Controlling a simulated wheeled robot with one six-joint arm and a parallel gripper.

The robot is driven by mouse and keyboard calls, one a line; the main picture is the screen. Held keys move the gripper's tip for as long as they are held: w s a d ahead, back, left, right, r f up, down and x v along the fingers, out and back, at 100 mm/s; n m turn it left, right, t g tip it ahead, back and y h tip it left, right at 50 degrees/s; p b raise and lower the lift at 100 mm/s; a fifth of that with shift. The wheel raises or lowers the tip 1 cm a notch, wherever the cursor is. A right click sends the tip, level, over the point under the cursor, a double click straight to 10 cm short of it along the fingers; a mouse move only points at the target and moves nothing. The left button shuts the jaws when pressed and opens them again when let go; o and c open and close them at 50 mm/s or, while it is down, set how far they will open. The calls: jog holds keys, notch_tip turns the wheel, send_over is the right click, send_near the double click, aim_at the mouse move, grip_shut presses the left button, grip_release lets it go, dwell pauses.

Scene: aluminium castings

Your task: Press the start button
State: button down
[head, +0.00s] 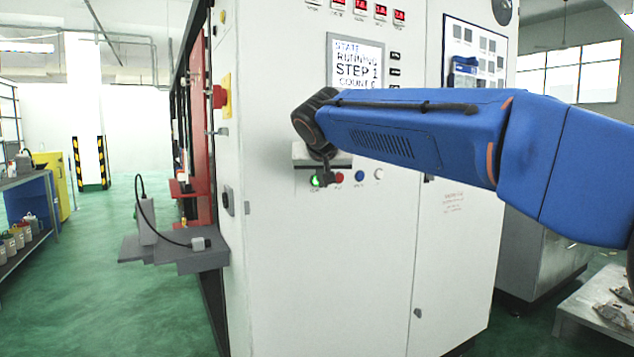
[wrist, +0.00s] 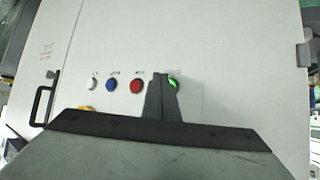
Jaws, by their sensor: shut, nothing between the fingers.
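The start button is a lit green button (head: 316,181) at the left end of a row on the white cabinet front. In the wrist view the green button (wrist: 174,84) shows at the right end of the row, partly hidden behind my fingertips. My gripper (head: 325,180) is shut and empty, its tips in front of the panel right by the green button. It also shows in the wrist view (wrist: 162,78). I cannot tell whether the tips touch the button. The cabinet's screen (head: 357,63) reads "RUNNING" and "STEP 1".
A red button (head: 339,178), a blue button (head: 359,175) and a white button (head: 378,174) sit beside the green one. A red switch on a yellow plate (head: 226,96) is on the cabinet's side. A grey shelf (head: 190,258) juts out at left. The green floor at left is clear.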

jog(key=shift+d, duration=0.1)
jog(key=s+d, duration=0.1)
jog(key=s, duration=0.1)
jog(key=s+d, duration=0.1)
jog(key=s, duration=0.1)
jog(key=shift+d, duration=0.3)
dwell(0.4)
dwell(0.4)
jog(key=s+d+f+g, duration=0.1)
jog(key=s+d+f, duration=0.4)
jog(key=d, duration=0.2)
jog(key=s+d+f+g+h, duration=0.1)
jog(key=s+d+f, duration=0.35)
jog(key=d, duration=0.35)
jog(key=s+d+f+g, duration=0.1)
jog(key=s+d+f, duration=0.35)
jog(key=d, duration=0.25)
jog(key=s+d+f+g, duration=0.1)
jog(key=s+d+f, duration=0.4)
jog(key=s+f, duration=0.5)
jog(key=s+d+f+g, duration=0.2)
jog(key=s+d+f, duration=0.3)
jog(key=s+f, duration=0.6)
jog(key=s, duration=0.2)
jog(key=shift+s+f+m, duration=0.2)
jog(key=shift+s+m, duration=0.15)
jog(key=shift+m, duration=0.05)
